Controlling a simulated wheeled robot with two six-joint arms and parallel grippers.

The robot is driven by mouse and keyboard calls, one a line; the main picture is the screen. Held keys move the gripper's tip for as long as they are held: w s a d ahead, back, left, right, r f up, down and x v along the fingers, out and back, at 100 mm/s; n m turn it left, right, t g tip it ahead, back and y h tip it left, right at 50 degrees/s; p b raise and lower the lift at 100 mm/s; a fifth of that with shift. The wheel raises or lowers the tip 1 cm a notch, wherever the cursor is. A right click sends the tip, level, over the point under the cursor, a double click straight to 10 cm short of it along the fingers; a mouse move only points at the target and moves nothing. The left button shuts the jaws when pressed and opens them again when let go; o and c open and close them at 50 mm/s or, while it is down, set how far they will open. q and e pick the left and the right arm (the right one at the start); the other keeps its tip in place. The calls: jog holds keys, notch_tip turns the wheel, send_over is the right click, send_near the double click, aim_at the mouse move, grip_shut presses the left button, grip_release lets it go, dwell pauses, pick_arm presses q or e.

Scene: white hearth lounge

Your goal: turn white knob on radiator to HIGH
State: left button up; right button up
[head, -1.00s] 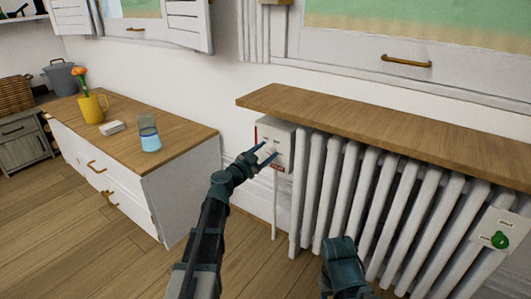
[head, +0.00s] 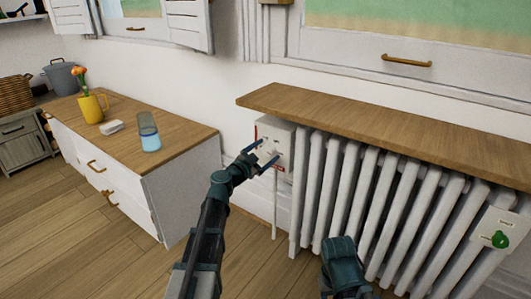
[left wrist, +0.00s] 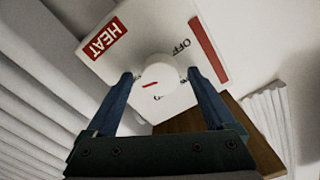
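The white knob (left wrist: 160,75) is round with a short red mark. It sits on the face of a white control box (left wrist: 172,22) with a red HEAT label and the word OFF; other lettering is partly hidden. In the head view the box (head: 280,133) is at the radiator's left end. My left gripper (head: 264,154) is in front of it. In the left wrist view its fingers (left wrist: 160,74) are open on both sides of the knob, with small gaps. The red mark points to the lower left there, away from OFF. Only a dark part of my right arm shows; its fingers do not.
The white ribbed radiator (head: 347,195) stands under a wooden shelf (head: 380,128). A green knob (head: 500,240) is on a plate at its right end. Floor between is clear.

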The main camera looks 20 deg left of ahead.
pick_arm(q)
jog(key=v, duration=1.3)
jog(key=shift+s, duration=0.4)
jog(key=shift+a, duration=0.1)
